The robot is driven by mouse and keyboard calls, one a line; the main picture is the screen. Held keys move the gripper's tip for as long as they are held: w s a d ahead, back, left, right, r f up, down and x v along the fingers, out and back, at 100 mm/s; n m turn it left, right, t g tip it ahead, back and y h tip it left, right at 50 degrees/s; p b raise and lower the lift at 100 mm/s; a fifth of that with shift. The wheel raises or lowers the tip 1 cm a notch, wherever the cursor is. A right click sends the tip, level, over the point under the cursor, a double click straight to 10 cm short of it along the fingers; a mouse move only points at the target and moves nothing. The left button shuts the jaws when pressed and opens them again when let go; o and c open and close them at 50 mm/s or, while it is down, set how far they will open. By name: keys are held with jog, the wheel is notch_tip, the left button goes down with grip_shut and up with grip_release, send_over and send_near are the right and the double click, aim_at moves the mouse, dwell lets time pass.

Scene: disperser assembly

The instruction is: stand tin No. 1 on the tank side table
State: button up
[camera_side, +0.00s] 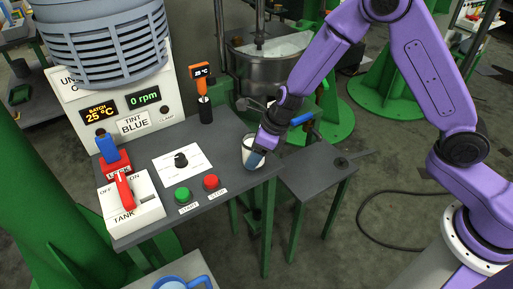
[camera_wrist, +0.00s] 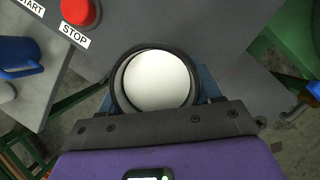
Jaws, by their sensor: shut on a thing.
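A tin (camera_side: 249,146) with white contents and a dark rim is between the fingers of my gripper (camera_side: 256,160). No number shows on it. In the wrist view the tin (camera_wrist: 158,78) is seen from above, its open top round and white, with blue finger edges at both sides. It is at the right end of the grey control table; I cannot tell whether it touches the top. A small grey side table (camera_side: 316,172) stands just to the right, near the metal tank (camera_side: 275,72). A dark flat piece with a long handle lies on it.
The control table (camera_side: 225,193) carries a red stop button (camera_side: 211,182), a green start button (camera_side: 182,194), a knob plate (camera_side: 183,163) and an orange thermometer (camera_side: 202,80). A blue-handled object (camera_side: 303,118) lies behind my gripper.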

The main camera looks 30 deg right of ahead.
jog(key=shift+f, duration=0.55)
jog(key=shift+s+f, duration=0.1)
jog(key=shift+f, duration=0.1)
jog(key=o, duration=1.4)
jog(key=shift+c, duration=0.2)
jog(key=shift+r, duration=0.15)
jog(key=shift+s+d+r, duration=0.1)
jog(key=shift+r, duration=0.5)
jog(key=v, duration=1)
jog(key=shift+s+r, duration=0.2)
jog(key=shift+r, duration=0.15)
jog(key=shift+d, duration=0.15)
